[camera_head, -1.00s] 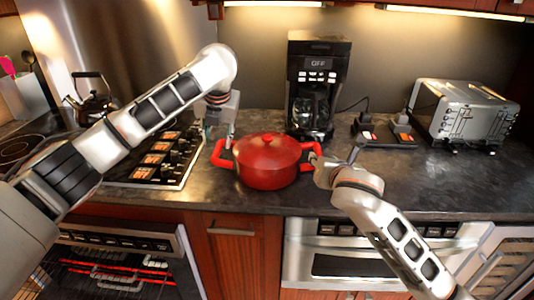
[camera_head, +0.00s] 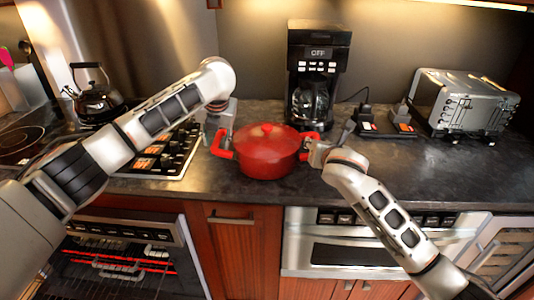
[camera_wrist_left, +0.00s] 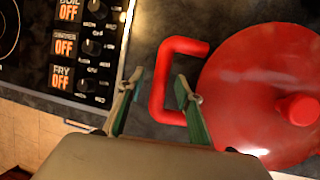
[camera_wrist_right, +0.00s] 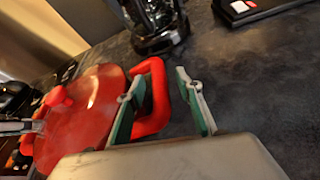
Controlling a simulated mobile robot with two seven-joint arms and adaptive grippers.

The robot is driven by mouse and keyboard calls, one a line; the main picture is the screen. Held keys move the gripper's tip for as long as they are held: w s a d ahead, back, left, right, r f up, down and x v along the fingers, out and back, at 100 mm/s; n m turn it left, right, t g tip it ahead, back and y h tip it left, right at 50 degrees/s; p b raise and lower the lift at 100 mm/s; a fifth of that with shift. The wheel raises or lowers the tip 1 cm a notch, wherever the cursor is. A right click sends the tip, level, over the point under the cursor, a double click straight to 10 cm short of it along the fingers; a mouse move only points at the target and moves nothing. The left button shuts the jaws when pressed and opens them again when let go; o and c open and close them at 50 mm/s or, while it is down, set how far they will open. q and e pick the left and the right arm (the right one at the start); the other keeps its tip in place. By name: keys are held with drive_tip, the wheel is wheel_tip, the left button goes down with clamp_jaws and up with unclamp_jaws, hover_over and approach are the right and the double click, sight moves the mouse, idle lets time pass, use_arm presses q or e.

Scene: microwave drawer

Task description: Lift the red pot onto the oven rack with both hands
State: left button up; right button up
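The red pot (camera_head: 267,155) with its red lid stands on the dark counter near the front edge. My left gripper (camera_head: 220,138) comes down at its left handle. In the left wrist view the open fingers lie on either side of the handle's outer bar (camera_wrist_left: 158,85), with visible gaps. My right gripper (camera_head: 315,148) is at the right handle. In the right wrist view its open fingers straddle that handle's outer bar (camera_wrist_right: 160,95). The oven rack (camera_head: 105,278) shows inside the oven at lower left, near red heating elements; it is partly cut off by the frame.
A cooktop control panel (camera_head: 160,153) lies close left of the pot. A coffee maker (camera_head: 317,75) stands behind it, a toaster oven (camera_head: 465,102) at back right, and a kettle (camera_head: 95,100) at back left. The counter right of the pot (camera_head: 430,180) is clear.

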use_arm(q)
drive_tip(key=shift+w+a+f, duration=0.1)
drive_tip(key=shift+w+f, duration=0.1)
drive_tip(key=shift+f, duration=0.3)
use_arm(e)
drive_tip(key=shift+w+f, duration=0.15)
drive_tip(key=shift+w, duration=0.4)
use_arm(q)
clamp_jaws()
use_arm(e)
clamp_jaws()
use_arm(q)
drive_tip(key=shift+w+r, duration=0.15)
drive_tip(key=shift+r, duration=0.15)
use_arm(e)
drive_tip(key=shift+w+r, duration=0.1)
drive_tip(key=shift+r, duration=0.25)
